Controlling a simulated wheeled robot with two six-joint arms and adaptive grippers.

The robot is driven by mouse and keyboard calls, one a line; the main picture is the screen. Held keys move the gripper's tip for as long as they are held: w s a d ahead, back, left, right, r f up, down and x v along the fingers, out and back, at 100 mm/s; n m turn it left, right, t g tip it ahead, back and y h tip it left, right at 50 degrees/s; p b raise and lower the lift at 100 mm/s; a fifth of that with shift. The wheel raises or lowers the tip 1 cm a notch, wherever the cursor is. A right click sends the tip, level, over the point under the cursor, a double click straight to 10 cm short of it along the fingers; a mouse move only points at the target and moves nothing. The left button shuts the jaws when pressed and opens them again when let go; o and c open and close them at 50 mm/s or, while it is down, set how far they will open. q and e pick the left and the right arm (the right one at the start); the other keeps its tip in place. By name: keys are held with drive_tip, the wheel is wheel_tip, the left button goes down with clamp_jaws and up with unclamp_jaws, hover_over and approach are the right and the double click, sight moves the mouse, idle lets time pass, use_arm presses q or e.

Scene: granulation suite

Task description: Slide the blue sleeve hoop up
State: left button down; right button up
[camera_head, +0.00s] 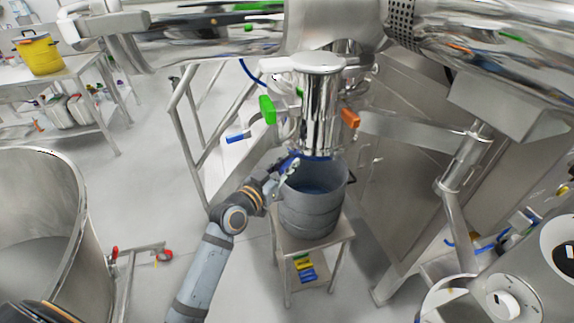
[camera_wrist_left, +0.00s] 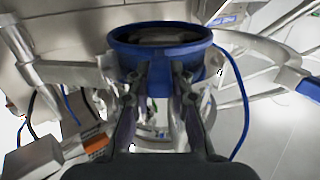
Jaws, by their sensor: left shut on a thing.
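The blue sleeve hoop (camera_head: 318,157) shows as a thin blue band at the lower end of the shiny metal spout (camera_head: 320,115), just above the grey drum (camera_head: 310,215). In the left wrist view the hoop (camera_wrist_left: 124,54) is a thick blue ring at the top centre. My left gripper (camera_head: 292,164) reaches up from the lower left to the hoop's left side. In the left wrist view its fingers (camera_wrist_left: 162,78) are shut on the near side of the hoop. The hoop's far side is partly hidden. My right gripper is not in view.
The drum stands open on a small metal stand (camera_head: 338,238) under the spout. Green (camera_head: 267,109) and orange (camera_head: 350,117) handles stick out beside the spout. A metal railing (camera_head: 190,125) stands to the left, and a large steel vessel (camera_head: 75,190) is at far left.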

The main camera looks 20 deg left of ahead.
use_arm(q)
drive_tip(key=c, duration=1.5)
unclamp_jaws()
drive_tip(key=shift+r, duration=0.4)
drive_tip(key=shift+c, duration=0.2)
drive_tip(key=o, duration=0.3)
drive_tip(key=shift+f, duration=0.15)
drive_tip(key=shift+o, duration=0.2)
drive_tip(key=shift+s, duration=0.1)
drive_tip(key=shift+s+a+f, duration=0.1)
drive_tip(key=shift+s+a, duration=0.05)
drive_tip(key=shift+s, duration=0.15)
drive_tip(key=v, duration=0.6)
drive_tip(key=shift+s, duration=0.35)
